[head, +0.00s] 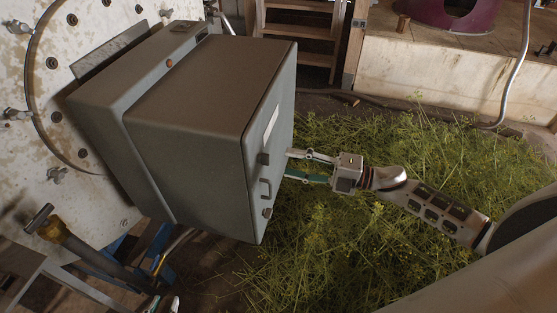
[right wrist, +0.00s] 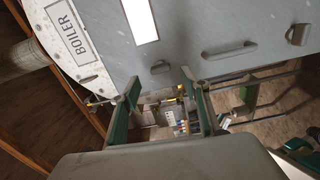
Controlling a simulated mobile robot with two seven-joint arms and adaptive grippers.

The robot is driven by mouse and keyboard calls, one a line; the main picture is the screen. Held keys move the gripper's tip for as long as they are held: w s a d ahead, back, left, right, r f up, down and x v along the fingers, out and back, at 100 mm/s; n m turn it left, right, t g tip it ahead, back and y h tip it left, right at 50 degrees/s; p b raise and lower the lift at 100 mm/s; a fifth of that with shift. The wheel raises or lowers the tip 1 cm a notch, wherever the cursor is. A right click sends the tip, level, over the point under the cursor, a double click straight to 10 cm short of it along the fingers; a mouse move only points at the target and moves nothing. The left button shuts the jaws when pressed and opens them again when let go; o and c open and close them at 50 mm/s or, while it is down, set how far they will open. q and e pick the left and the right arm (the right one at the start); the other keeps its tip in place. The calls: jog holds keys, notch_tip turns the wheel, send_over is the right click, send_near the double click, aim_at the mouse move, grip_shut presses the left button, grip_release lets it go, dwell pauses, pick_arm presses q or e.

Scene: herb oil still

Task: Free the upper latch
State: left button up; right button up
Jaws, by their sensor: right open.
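A grey box (head: 200,110) with a door on its right side carries the upper latch (head: 263,159), a handle (head: 266,188) and a lower latch (head: 267,213). My right gripper (head: 290,165) is open and empty, its fingers pointing at the door beside the upper latch, with a small gap. In the right wrist view the upper latch (right wrist: 160,67) lies just ahead of and between the two finger pads, apart from both. The handle (right wrist: 230,50) and lower latch (right wrist: 298,34) are further right. The tips of my left gripper (head: 164,304) show apart at the bottom edge; the rest is cut off.
The box sits against a pale bolted plate (head: 40,105); a BOILER label (right wrist: 71,30) shows in the right wrist view. A hammer-like tool (head: 62,240) is at the lower left. Cut herbs (head: 400,150) cover the floor at right. Wooden steps (head: 303,32) stand behind.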

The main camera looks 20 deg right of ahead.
jog(key=v, duration=0.5)
jog(key=shift+s+d, duration=0.1)
dwell(0.3)
